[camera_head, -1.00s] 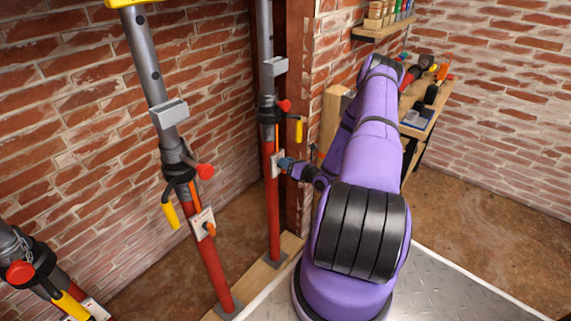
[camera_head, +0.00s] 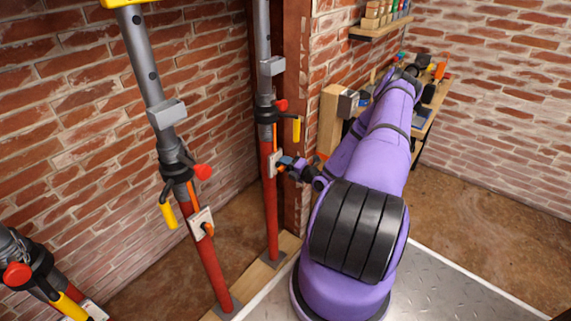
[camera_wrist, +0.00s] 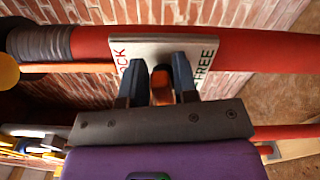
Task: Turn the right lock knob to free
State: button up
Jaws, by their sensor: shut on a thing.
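The right prop, a red tube (camera_head: 271,215) with a grey upper tube, stands against the brick wall. Its white lock plate (camera_head: 273,163) faces my gripper (camera_head: 283,163). In the wrist view the plate (camera_wrist: 147,44) shows part of "LOCK" on the left and "FREE" on the right. My gripper (camera_wrist: 160,68) is shut on the right lock knob (camera_wrist: 160,84), which shows orange between the two dark fingers. The fingers hide most of the knob, so its exact angle is hard to tell. An orange bar (camera_wrist: 72,68) runs along the tube to the left of the plate.
Another prop (camera_head: 206,262) stands to the left, with its own lock plate (camera_head: 201,223). A third (camera_head: 42,268) is at the lower left. A workbench (camera_head: 432,120) with tools and a wall shelf (camera_head: 379,29) lie behind my arm. The floor right is clear.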

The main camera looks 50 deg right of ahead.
jog(key=shift+f+m, duration=0.25)
jog(key=shift+m, duration=0.85)
jog(key=o, duration=0.8)
jog(key=shift+c, duration=0.2)
jog(key=s, duration=1.1)
jog(key=shift+d, duration=0.4)
jog(key=shift+w, duration=0.1)
